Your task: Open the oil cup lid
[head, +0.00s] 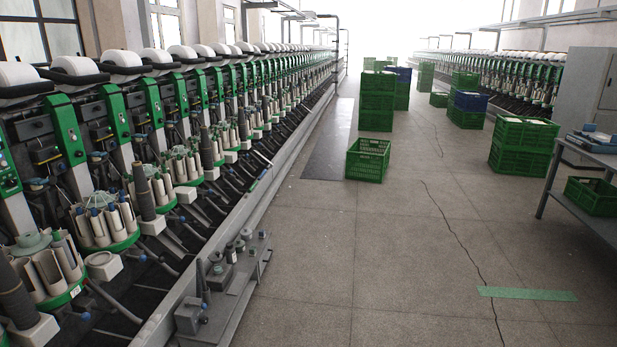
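A low grey metal ledge (236,300) juts out beside the left machine row at the lower centre-left. Several small grey cylindrical fittings stand on it. One squat fitting (217,268) has a dark knob on top. Others (240,245) stand further back along the ledge. I cannot tell which of these is the oil cup, or whether any lid is open. A grey box with dark upright levers (203,290) sits at the near end of the ledge. Neither of my grippers is in view.
The cone winder row (130,150) runs along the left. Green crates (368,160) stand in the middle aisle and more (520,145) to the right. A grey table (590,155) stands at the right edge.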

